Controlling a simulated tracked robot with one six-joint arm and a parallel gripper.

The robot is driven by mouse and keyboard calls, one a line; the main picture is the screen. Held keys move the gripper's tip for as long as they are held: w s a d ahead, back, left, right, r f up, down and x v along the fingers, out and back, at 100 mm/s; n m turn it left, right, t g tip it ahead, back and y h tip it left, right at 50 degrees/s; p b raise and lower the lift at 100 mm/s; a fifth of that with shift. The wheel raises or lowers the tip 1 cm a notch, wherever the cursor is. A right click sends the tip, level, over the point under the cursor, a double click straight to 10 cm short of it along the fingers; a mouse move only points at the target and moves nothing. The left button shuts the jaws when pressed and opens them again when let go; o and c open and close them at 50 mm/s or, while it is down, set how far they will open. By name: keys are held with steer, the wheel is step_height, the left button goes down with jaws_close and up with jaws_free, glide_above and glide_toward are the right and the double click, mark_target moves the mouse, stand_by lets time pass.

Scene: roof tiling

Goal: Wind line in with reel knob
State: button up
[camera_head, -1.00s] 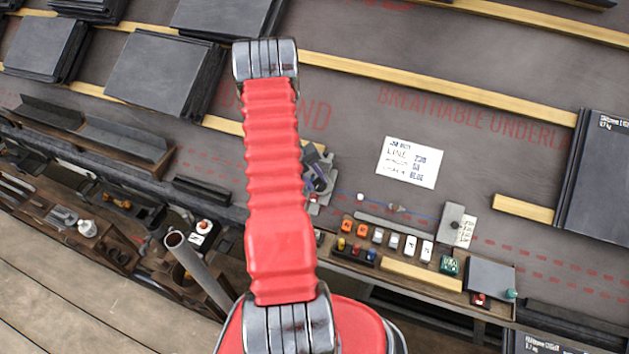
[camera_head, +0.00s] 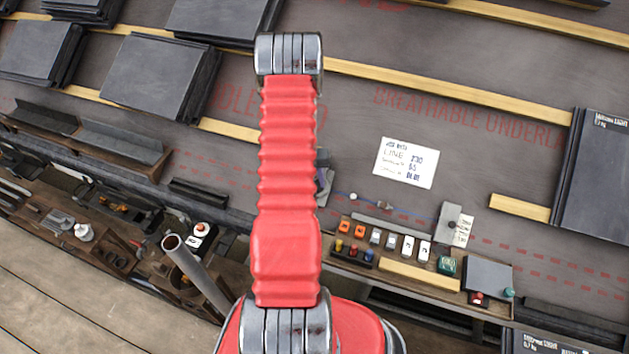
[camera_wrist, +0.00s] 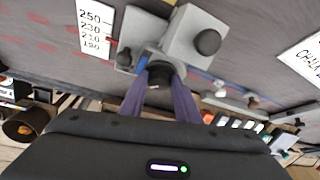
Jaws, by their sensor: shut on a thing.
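In the wrist view my gripper (camera_wrist: 160,88) has its two purple fingers shut on a dark round knob (camera_wrist: 160,70) at the front of the grey reel unit (camera_wrist: 188,35). A second black round knob (camera_wrist: 207,42) sits on the unit's grey block. A thin blue line (camera_wrist: 198,74) runs right from the unit, low over the underlay. In the head view my red arm hides the gripper and most of the reel unit (camera_head: 325,180). The blue line (camera_head: 368,200) shows there to the right of the arm, with a small white bead (camera_head: 353,196) on it.
A written card (camera_head: 406,163) lies on the underlay. A tray of coloured blocks (camera_head: 380,245) lies below the line. Slate stacks (camera_head: 160,75) and wooden battens (camera_head: 440,95) lie around. Underlay beside the card is clear.

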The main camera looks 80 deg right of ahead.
steer(key=shift+a+f, duration=0.1)
steer(key=shift+a, duration=0.05)
steer(key=o, duration=1)
steer(key=shift+o, duration=0.2)
steer(key=shift+w+a+r, duration=0.1)
steer(key=shift+w+r, duration=0.1)
steer(key=shift+r, duration=1.05)
steer(key=shift+w+d+r, duration=0.1)
steer(key=shift+w+r, duration=0.05)
steer(key=shift+r, duration=1.05)
steer(key=shift+w+a+r, duration=0.1)
steer(key=shift+w+r, duration=0.1)
steer(key=shift+r, duration=1.05)
